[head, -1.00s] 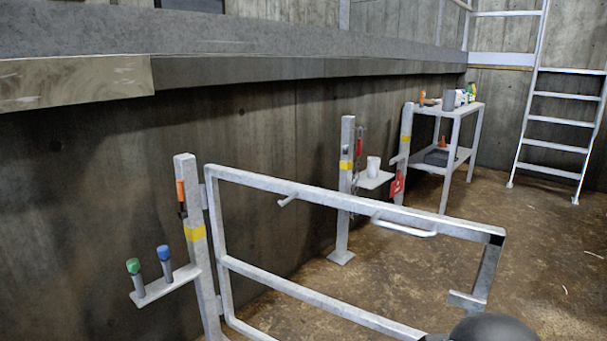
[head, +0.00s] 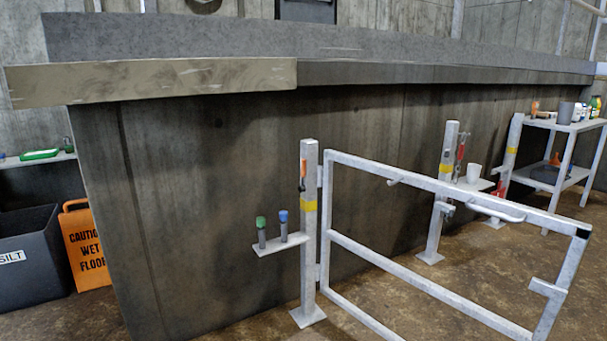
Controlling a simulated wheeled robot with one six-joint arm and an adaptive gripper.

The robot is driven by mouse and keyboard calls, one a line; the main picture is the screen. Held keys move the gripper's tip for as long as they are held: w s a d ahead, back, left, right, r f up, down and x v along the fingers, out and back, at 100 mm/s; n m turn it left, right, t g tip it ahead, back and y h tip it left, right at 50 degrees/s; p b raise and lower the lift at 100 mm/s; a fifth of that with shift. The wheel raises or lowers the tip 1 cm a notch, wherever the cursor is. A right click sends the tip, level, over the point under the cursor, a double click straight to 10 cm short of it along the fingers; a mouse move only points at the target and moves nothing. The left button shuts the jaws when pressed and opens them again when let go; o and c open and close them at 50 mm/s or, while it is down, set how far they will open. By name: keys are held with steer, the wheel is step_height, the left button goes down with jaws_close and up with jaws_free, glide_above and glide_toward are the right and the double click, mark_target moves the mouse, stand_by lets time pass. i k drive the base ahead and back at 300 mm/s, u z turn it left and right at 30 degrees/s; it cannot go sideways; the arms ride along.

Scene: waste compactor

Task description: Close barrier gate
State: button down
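The barrier gate (head: 385,255) is a grey metal tube frame in the head view, right of centre. It is hinged on a post (head: 309,235) with a yellow band, and its free end swings out toward the lower right, away from the wall. A handle bar (head: 497,214) is fixed on its top rail, and a short peg sticks out nearer the hinge. A second post (head: 441,190) with a yellow band stands behind the gate, close to the wall. The gate's free end stands apart from it. My gripper is not in view.
A small shelf on the hinge post holds a green-capped and a blue-capped item (head: 283,225). A bin marked SILT (head: 35,262) and an orange wet-floor sign (head: 84,245) stand at left. A cart (head: 560,160) with items stands at far right. Floor left of the gate is clear.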

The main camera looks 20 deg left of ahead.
mark_target(488, 205)
steer(key=u, duration=0.4)
steer(key=i, duration=1.15)
steer(key=u, duration=1.25)
steer(key=k, duration=0.1)
steer(key=z, duration=3.3)
steer(key=k, duration=0.45)
steer(key=z, duration=0.05)
